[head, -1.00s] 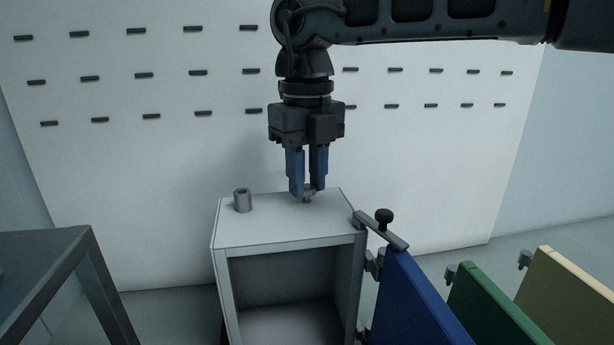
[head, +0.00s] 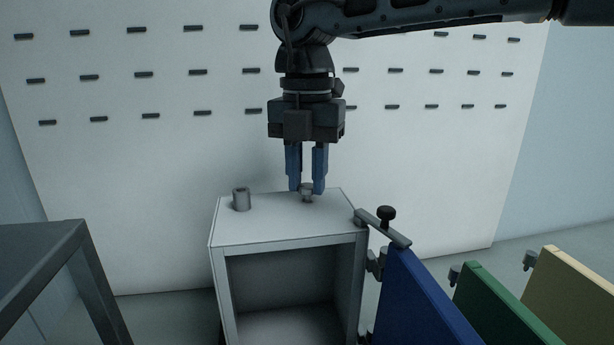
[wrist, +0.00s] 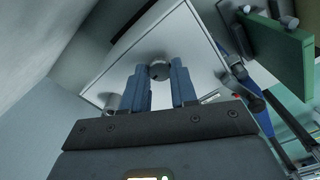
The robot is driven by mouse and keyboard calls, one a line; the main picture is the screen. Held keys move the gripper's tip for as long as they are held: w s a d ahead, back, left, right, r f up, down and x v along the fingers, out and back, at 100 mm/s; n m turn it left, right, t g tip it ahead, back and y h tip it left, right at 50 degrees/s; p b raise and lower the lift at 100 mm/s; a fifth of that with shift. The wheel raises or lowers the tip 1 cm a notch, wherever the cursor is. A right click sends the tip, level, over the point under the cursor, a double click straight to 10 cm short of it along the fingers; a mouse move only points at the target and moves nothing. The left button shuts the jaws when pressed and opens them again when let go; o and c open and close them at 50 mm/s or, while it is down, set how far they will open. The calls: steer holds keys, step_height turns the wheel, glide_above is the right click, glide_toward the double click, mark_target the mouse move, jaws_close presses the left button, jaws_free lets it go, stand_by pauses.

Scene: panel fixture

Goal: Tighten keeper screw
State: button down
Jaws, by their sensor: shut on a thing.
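The keeper screw (head: 307,191), a small grey round-headed screw, stands upright on the top of the white cabinet (head: 265,222), near its back right. My gripper (head: 307,190) points straight down with its blue fingers on either side of the screw head, shut on it. In the wrist view the round head (wrist: 160,70) sits between the two fingertips (wrist: 160,76). How far the screw is seated cannot be told.
A grey hollow cylinder (head: 241,199) stands on the cabinet top to the left. A bar with a black knob (head: 386,215) juts from the right corner above the blue panel (head: 425,300). Green (head: 500,300) and cream (head: 572,290) panels stand farther right. A dark table (head: 40,250) is at left.

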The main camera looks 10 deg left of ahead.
mark_target(307, 186)
steer(key=shift+m, duration=0.9)
steer(key=c, duration=0.9)
jaws_free()
steer(key=shift+r+b, duration=0.35)
steer(key=shift+r, duration=3.55)
steer(key=shift+s, duration=0.1)
